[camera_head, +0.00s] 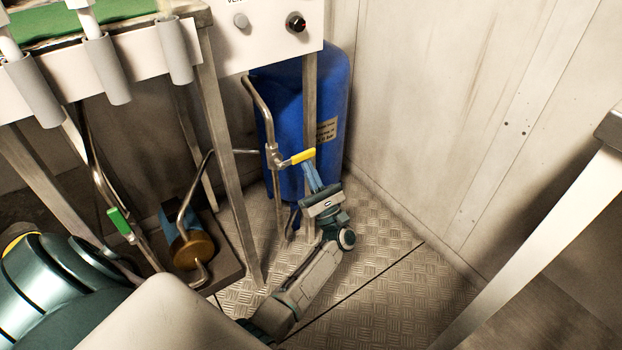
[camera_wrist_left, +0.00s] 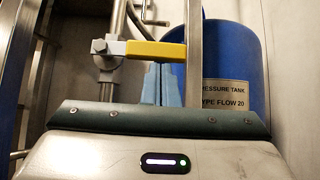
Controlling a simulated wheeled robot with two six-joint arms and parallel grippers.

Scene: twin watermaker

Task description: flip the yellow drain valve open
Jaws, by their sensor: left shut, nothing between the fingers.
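The yellow drain valve handle (camera_head: 303,156) sticks out to the right from a grey valve body (camera_head: 273,156) on a vertical metal pipe. It lies roughly crosswise to the pipe. In the left wrist view the yellow handle (camera_wrist_left: 157,50) is level, at the top of the fingers. My left gripper (camera_head: 313,175) has its blue fingers shut and empty, pointing up just below the handle's right end. The fingers (camera_wrist_left: 171,88) overlap the handle's lower edge in the left wrist view; I cannot tell whether they touch it. My right gripper is not in view.
A blue pressure tank (camera_head: 334,95) stands behind the valve. A metal frame post (camera_head: 309,110) rises close to the handle. A green-handled lever (camera_head: 121,224) and a brass-coloured pump part (camera_head: 192,248) sit to the left. Tread-plate floor (camera_head: 385,270) is clear at the right.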

